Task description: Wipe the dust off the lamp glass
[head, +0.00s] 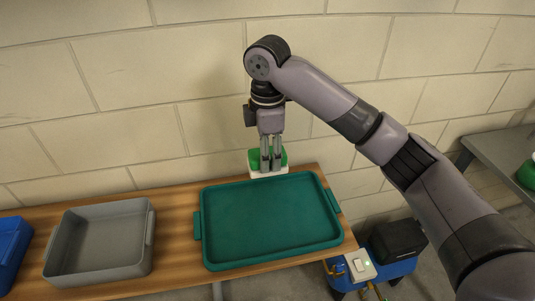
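My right gripper (271,167) points straight down at a green and white block (255,163), perhaps a sponge or wiping pad, at the back edge of the wooden table. The block has a green upper part and a white lower part. The fingers overlap the green part and have a narrow gap between them. I cannot tell whether they grip it or only stand at it. I see no lamp glass and no dust in this view. My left gripper is not in view.
An empty teal tray (272,264) lies on the wooden table (175,215) just in front of the block. A grey bin (100,276) and a blue bin (12,250) stand to the left. A blue machine (398,268) is on the floor at right. A block wall stands behind.

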